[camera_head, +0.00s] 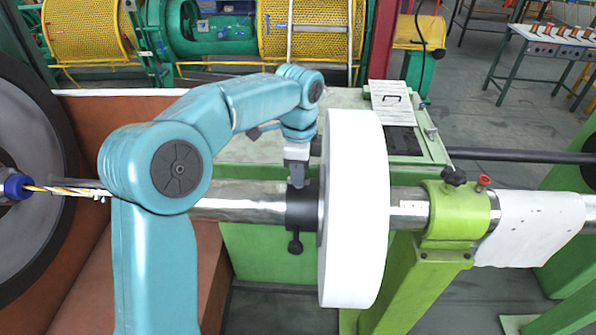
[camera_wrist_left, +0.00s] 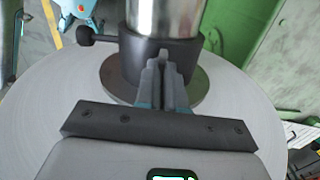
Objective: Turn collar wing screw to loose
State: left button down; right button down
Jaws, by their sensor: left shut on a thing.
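The black collar (camera_head: 303,212) sits around the shiny steel shaft (camera_head: 240,206), against the left face of the big white reel (camera_head: 353,210). The collar also shows in the wrist view (camera_wrist_left: 202,56). My left gripper (camera_head: 297,180) comes down onto the collar's top from above. In the wrist view its fingers (camera_wrist_left: 164,88) are shut at the collar, on what appears to be the wing screw, mostly hidden between them. A black knob (camera_head: 295,244) on a short stem sticks out lower on the collar, apart from the fingers; it also shows in the wrist view (camera_wrist_left: 86,35). My right gripper is not seen.
The reel's face stands close beside the gripper on the right. A green bearing clamp (camera_head: 455,213) with a black knob (camera_head: 454,177) and a red-topped screw (camera_head: 484,182) holds the shaft farther right. A green bench with a paper sheet (camera_head: 391,103) lies behind.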

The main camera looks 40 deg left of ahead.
pick_arm(q)
jog(key=n, duration=0.4)
jog(key=shift+r+n, duration=0.1)
jog(key=shift+n, duration=0.2)
jog(key=n, duration=0.4)
jog(key=shift+n, duration=0.3)
jog(key=n, duration=0.4)
jog(key=shift+r, duration=0.1)
jog(key=shift+w+n, duration=0.1)
jog(key=shift+n, duration=2.2)
jog(key=c, duration=1.2)
grip_release()
jog(key=shift+c, duration=0.2)
